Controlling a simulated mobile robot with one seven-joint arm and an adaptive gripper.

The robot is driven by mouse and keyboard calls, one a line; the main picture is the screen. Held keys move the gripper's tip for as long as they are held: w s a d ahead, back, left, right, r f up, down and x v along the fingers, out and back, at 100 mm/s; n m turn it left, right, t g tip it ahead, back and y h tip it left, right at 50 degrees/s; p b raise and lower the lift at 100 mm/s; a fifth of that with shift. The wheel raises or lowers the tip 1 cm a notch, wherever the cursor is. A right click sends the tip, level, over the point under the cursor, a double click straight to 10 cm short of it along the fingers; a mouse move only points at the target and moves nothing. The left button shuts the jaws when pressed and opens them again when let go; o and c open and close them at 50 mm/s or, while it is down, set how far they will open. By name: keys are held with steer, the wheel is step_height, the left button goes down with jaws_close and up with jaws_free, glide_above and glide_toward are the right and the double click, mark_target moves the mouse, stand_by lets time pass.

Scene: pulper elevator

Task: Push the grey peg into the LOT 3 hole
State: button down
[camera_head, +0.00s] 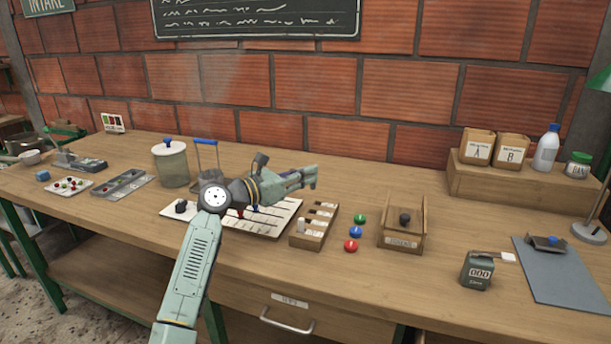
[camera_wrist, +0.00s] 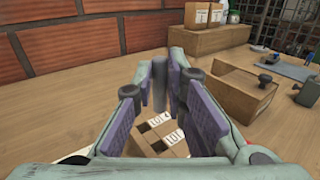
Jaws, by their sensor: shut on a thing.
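My gripper (camera_head: 308,177) is stretched out to the right above the bench in the head view. In the wrist view my gripper (camera_wrist: 163,82) is shut on the grey peg (camera_wrist: 159,96), which hangs roughly upright between the fingertips. The peg cannot be made out in the head view. The wooden lot rack (camera_head: 306,242) with dark holes and white labels stands below the gripper. The rack also shows in the wrist view (camera_wrist: 181,151), partly hidden by the fingers. The peg looks above the rack, apart from it. I cannot tell which label is LOT 3.
A white lined board (camera_head: 270,226) lies left of the rack, under my arm. A counter (camera_head: 477,271) stands further right. Bench between is clear.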

steer(key=shift+s, duration=0.1)
steer(key=shift+f+b, duration=3.45)
steer(key=shift+f, duration=0.4)
steer(key=c, duration=1.5)
jaws_free()
steer(key=shift+c, duration=0.2)
steer(key=v, duration=1.2)
steer(key=shift+f, duration=0.1)
